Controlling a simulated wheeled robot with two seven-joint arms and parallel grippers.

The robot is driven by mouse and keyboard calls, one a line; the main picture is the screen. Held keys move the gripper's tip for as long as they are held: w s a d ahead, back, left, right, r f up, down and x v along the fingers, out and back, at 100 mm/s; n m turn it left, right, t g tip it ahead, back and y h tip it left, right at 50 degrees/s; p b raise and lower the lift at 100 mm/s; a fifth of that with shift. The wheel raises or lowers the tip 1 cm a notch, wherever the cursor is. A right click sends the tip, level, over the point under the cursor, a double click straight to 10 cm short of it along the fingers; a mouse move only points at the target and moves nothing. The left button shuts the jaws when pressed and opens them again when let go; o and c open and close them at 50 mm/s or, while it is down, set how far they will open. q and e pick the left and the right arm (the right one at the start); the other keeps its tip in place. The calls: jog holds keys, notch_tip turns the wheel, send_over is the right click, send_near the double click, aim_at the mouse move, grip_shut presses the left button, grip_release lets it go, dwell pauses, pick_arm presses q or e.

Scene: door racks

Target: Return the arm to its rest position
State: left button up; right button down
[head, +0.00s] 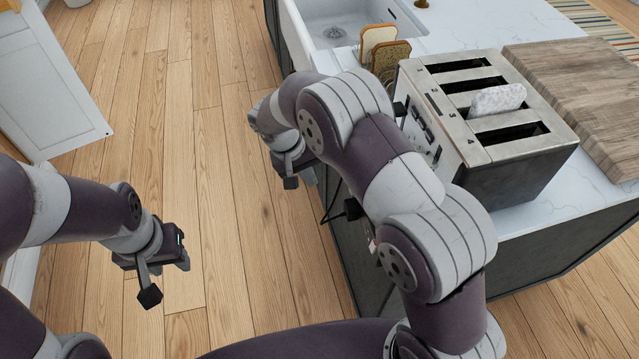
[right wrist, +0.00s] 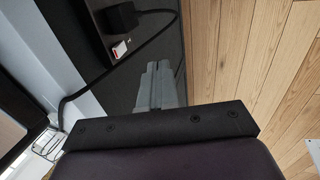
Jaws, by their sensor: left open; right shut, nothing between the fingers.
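My right arm reaches up the middle of the head view, along the counter's left edge. My right gripper (head: 308,176) is beside the cabinet side, over the floor, and partly hidden by its wrist. In the right wrist view its fingers (right wrist: 160,84) are together with nothing between them. My left gripper (head: 184,260) hangs over the wooden floor at the lower left, apart from any object. It is open, though its finger gap is hard to make out in the head view.
A toaster (head: 470,160) with a pale bread slice (head: 498,98) in one slot stands on the counter (head: 565,220). Behind it are a bread rack with slices (head: 380,45) and a sink (head: 345,20). A cutting board (head: 590,90) lies right. A cable (right wrist: 100,75) runs near my right gripper.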

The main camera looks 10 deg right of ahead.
jog(key=shift+a+r, duration=0.55)
jog(key=shift+a, duration=0.2)
jog(key=shift+a, duration=0.1)
